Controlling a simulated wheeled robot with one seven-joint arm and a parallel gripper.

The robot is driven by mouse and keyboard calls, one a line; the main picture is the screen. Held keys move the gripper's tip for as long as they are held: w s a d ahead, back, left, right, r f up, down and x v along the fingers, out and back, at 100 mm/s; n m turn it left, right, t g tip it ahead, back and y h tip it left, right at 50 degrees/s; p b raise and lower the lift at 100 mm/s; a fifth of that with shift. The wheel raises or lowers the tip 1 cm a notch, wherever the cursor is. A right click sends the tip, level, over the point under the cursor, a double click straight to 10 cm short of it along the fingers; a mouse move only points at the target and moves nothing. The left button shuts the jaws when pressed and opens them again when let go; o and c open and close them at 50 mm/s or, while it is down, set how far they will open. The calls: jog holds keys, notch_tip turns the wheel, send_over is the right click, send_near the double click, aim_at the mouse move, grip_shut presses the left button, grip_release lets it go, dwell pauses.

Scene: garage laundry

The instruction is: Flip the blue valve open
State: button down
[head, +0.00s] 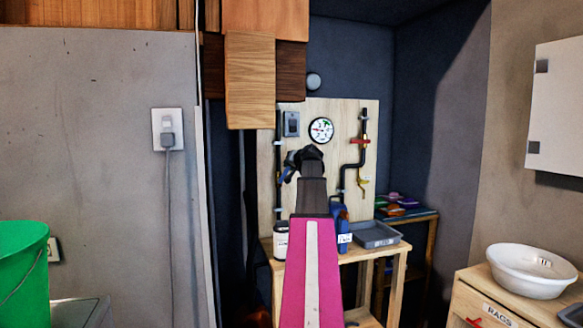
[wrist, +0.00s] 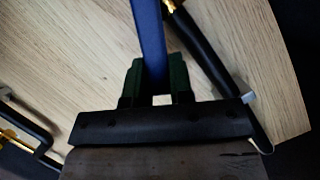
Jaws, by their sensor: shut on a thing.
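The blue valve handle (wrist: 149,35) shows in the wrist view as a long flat blue lever, running from the top edge down between the two dark green fingers of my gripper (wrist: 158,80). The fingers are shut on it from both sides. In the head view my gripper (head: 293,163) is at the left part of the wooden panel (head: 345,115). A small bit of the blue handle (head: 287,177) shows just below it there. The valve's body is mostly hidden behind my arm in the head view. A black pipe (wrist: 208,55) with brass ends runs beside the handle.
On the panel are a round gauge (head: 321,130), a grey switch box (head: 291,124), a red-handled valve (head: 360,140) and a yellow-handled one (head: 363,181). Below, a wooden bench (head: 385,250) holds bottles and a grey tray (head: 376,235). Wooden cabinets (head: 265,70) hang above left.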

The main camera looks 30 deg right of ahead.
jog(key=shift+a+r, duration=0.1)
jog(key=shift+a, duration=0.1)
jog(key=c, duration=1)
grip_release()
jog(key=shift+d, duration=0.1)
